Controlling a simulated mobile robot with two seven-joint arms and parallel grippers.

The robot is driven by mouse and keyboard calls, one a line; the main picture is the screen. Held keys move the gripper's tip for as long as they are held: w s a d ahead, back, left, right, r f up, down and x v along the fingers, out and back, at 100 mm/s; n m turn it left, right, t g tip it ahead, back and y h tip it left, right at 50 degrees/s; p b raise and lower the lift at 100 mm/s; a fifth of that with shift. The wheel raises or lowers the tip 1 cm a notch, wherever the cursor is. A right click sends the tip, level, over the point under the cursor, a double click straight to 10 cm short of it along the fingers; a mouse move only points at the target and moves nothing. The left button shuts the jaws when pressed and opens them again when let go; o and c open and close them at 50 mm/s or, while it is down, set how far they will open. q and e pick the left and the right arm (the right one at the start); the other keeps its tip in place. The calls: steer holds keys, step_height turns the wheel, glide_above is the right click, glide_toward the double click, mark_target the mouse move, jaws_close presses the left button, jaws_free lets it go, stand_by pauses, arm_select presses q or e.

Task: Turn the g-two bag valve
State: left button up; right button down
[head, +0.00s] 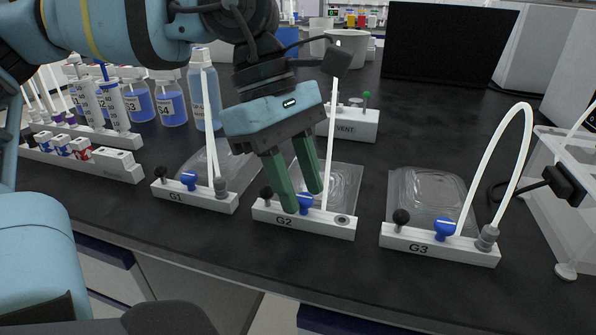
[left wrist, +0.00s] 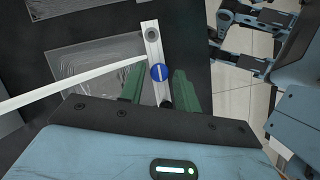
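The G2 block (head: 322,225) is a white bar on the bench with a blue valve (head: 305,203), a black knob (head: 267,193) and a grey port at its right end. A flat clear bag (head: 346,180) lies behind it. My left gripper (head: 302,200) is over the G2 block, its green fingers pointing down on either side of the blue valve. In the left wrist view the blue valve (left wrist: 158,73) shows between and just past the open fingertips (left wrist: 157,85). I cannot tell whether a finger touches it. My right gripper is not clearly in the head view.
The G1 block (head: 195,196) stands to the left and the G3 block (head: 440,245) to the right, each with a blue valve. A vent block (head: 350,124) stands behind. White tubes rise near the blocks. Bottles and syringes stand at left.

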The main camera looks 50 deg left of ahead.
arm_select(q)
steer(key=shift+o, duration=0.9)
steer(key=p+v, duration=0.2)
steer(key=v, duration=0.6)
steer(key=shift+f, duration=0.1)
